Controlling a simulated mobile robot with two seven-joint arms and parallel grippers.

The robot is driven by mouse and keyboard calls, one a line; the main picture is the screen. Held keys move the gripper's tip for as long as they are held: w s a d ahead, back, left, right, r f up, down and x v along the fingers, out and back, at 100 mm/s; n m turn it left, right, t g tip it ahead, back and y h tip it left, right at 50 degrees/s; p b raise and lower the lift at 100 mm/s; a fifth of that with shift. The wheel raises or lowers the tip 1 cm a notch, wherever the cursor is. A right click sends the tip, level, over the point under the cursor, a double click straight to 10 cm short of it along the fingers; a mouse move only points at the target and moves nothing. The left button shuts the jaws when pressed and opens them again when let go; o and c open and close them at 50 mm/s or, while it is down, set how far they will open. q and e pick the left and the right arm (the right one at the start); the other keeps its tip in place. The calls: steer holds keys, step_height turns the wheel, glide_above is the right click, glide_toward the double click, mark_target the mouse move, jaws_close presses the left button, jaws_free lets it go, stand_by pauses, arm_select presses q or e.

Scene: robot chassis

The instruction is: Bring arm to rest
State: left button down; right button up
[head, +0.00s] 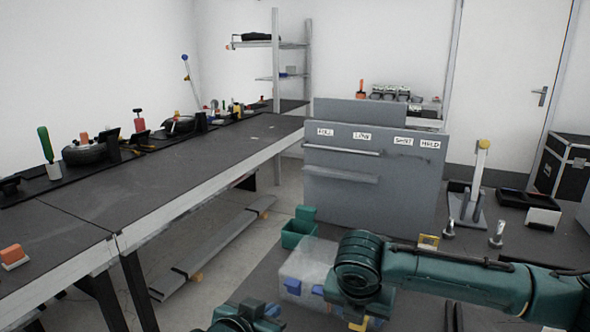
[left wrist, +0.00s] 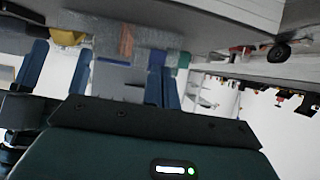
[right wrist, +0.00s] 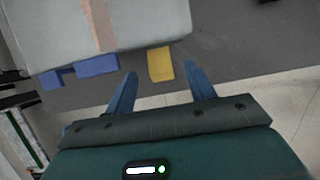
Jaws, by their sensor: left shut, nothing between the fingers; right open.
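My left gripper (head: 262,310) is low at the bottom edge of the head view, in front of the clear box. In the left wrist view its two blue fingers (left wrist: 161,87) are together with nothing between them. My right arm (head: 450,278) reaches in from the right and bends down at its left end. The right gripper's fingers show in the right wrist view (right wrist: 161,90), spread apart and empty. A yellow piece (right wrist: 160,63) lies beyond and between the fingertips, beside the clear box (right wrist: 130,30).
The clear box (head: 312,262) with blue latches stands near a green bin (head: 298,230). A long dark workbench (head: 190,180) with tools runs along the left. A grey panel with labels (head: 375,165) stands behind. Metal stands (head: 470,205) are at the right.

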steer(key=v, duration=0.7)
steer(key=s+a+f+m+t+y+p, duration=0.1)
steer(key=s+a+f+m+y+p, duration=0.25)
steer(key=a+m+y, duration=0.2)
steer(key=s+a+f+m+t+y+p, duration=0.1)
steer(key=s+a+f+m+y+p, duration=0.15)
steer(key=a+f+m+y, duration=0.35)
arm_select(q)
steer(key=s+a+f+n+y+p, duration=0.1)
steer(key=s+a+f+p, duration=0.2)
steer(key=s, duration=0.7)
steer(key=s+a+f+g+p, duration=0.1)
steer(key=s+a+f+p, duration=0.2)
steer(key=s+a, duration=0.3)
steer(key=s+f, duration=0.1)
steer(key=s, duration=0.3)
steer(key=shift+s+a+f+n+y, duration=0.25)
steer(key=shift+a+f+n+y, duration=0.15)
arm_select(e)
steer(key=s+d+f+m+t+h, duration=0.2)
steer(key=s+d+m+h, duration=0.1)
steer(key=s+d+m, duration=0.3)
steer(key=s+d+f+m+t+h, duration=0.2)
steer(key=s+d+m, duration=0.4)
steer(key=d+m, duration=0.3)
steer(key=shift+f+m+t+h, duration=0.3)
steer(key=shift+f+m+h, duration=0.25)
steer(key=shift+m+h, duration=0.15)
